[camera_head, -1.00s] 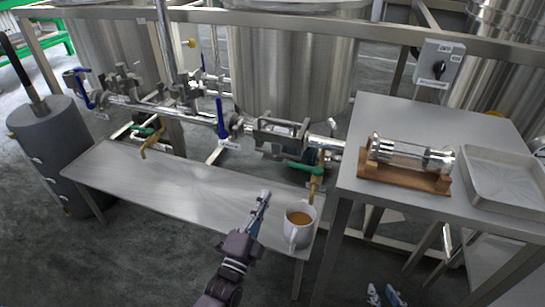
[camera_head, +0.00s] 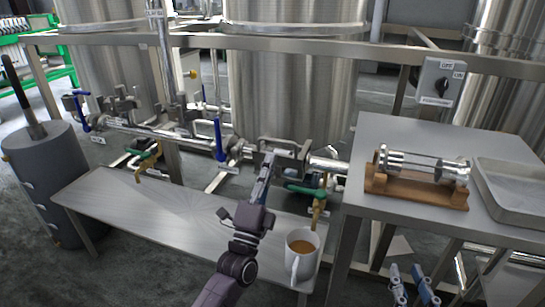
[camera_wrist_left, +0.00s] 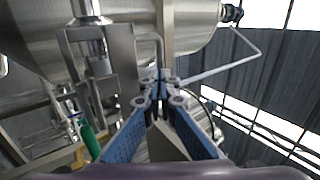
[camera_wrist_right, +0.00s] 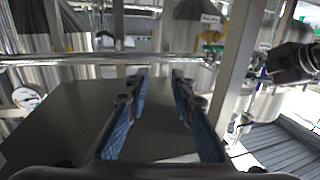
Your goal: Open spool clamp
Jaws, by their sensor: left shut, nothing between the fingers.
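The pipe section with a metal bracket-like frame (camera_head: 287,147) sits in the pipe line below the middle tank; I cannot tell which fitting there is the spool clamp or whether it is closed. My left gripper (camera_head: 266,163) is shut and empty, its tips overlapping the lower left of that frame in the head view; contact cannot be told. In the left wrist view its blue fingers (camera_wrist_left: 163,80) meet in front of steel parts. My right gripper (camera_head: 413,272) is open and empty, low beside the right table; the right wrist view shows its fingers apart (camera_wrist_right: 158,80).
A cup of brown liquid (camera_head: 301,255) stands on the low bench (camera_head: 165,212). A glass spool on a wooden stand (camera_head: 415,190) and a metal tray (camera_head: 512,190) are on the right table (camera_head: 390,135). A blue-handled valve (camera_head: 219,140) rises left of the frame.

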